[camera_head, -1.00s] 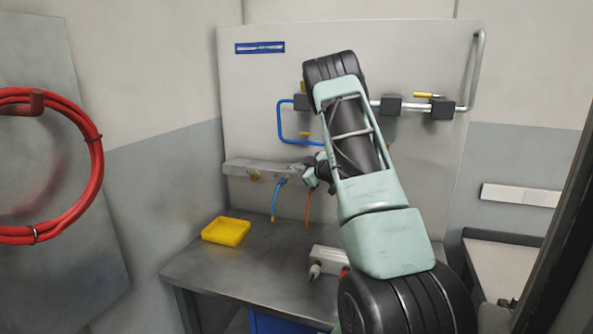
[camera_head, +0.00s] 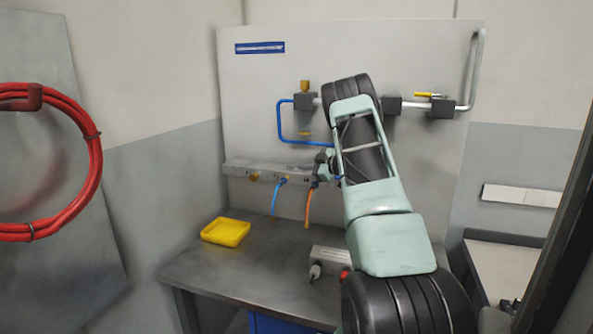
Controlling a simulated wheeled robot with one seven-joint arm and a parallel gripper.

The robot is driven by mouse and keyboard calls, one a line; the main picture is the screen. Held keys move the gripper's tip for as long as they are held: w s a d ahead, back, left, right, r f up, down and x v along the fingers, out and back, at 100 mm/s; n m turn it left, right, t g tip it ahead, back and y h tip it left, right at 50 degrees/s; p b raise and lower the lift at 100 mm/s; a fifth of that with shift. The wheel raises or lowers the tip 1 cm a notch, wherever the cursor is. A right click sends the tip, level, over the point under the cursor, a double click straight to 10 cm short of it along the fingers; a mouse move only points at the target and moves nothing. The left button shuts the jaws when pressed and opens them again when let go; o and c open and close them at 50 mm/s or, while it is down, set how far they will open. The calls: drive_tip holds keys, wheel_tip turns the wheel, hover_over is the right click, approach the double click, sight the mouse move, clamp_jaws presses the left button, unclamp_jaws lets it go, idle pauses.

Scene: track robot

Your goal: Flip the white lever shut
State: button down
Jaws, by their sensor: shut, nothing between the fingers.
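I cannot make out a white lever in the head view; my arm covers part of the panel where it may be. The grey manifold bar (camera_head: 250,168) runs along the lower part of the panel, with a blue hose (camera_head: 276,196) and an orange hose (camera_head: 309,205) hanging from it. My gripper (camera_head: 318,180) is small and dark, at the bar's right end just above the orange hose. It is shut and empty. Whether it touches the bar or a hose is unclear.
Above, a pipe carries dark valve blocks, one with an upright yellow handle (camera_head: 305,87), another with a level yellow handle (camera_head: 425,94). A yellow tray (camera_head: 226,232) and a pale box (camera_head: 328,261) are on the grey bench (camera_head: 262,270). A red hose coil (camera_head: 92,150) hangs at left.

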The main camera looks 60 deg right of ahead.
drive_tip(key=shift+d, duration=0.45)
idle(0.3)
idle(0.3)
